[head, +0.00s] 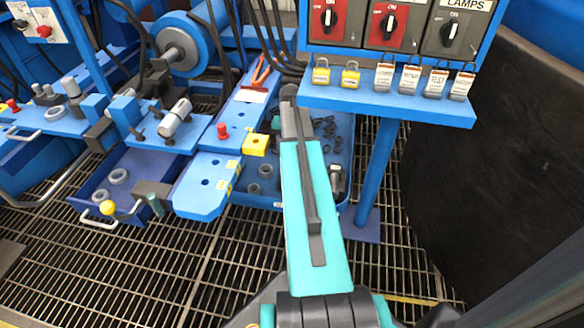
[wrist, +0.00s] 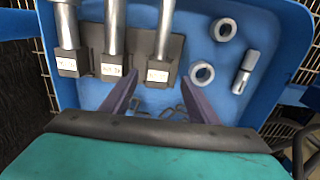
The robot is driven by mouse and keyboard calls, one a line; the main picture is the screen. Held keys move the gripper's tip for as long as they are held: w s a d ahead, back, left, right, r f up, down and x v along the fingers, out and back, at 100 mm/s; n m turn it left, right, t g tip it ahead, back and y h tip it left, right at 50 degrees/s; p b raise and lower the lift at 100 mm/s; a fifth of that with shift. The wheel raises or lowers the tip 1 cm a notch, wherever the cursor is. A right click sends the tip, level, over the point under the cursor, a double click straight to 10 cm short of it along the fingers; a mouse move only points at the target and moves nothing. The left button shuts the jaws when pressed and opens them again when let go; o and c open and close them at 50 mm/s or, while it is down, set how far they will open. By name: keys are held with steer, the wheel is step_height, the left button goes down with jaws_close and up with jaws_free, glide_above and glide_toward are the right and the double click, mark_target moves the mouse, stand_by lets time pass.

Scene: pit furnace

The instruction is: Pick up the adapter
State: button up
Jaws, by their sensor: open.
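In the wrist view my gripper (wrist: 160,83) is open and empty, with its two dark fingers apart over a blue tray (wrist: 200,100). Three labelled grey blocks stand at the tray's upper left: a left block (wrist: 68,62), a middle block (wrist: 112,68) and a right block (wrist: 160,72). Each bears a silver cylindrical piece. The right block is between the fingers in the picture. The labels are too small to read surely, so I cannot tell which piece is the adapter. In the head view my arm covers part of the tray (head: 262,196).
Two metal rings, the upper (wrist: 224,29) and the lower (wrist: 202,73), and a silver cylinder (wrist: 245,72) lie at the tray's right. Small dark links (wrist: 170,112) lie between the fingers. A blue shelf with padlocks (head: 388,99) stands right of the arm.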

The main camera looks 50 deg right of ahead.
steer(key=shift+s+d+f+b, duration=0.1)
steer(key=shift+f+b, duration=1.65)
steer(key=shift+f, duration=0.85)
steer(key=shift+c, duration=0.2)
jaws_close()
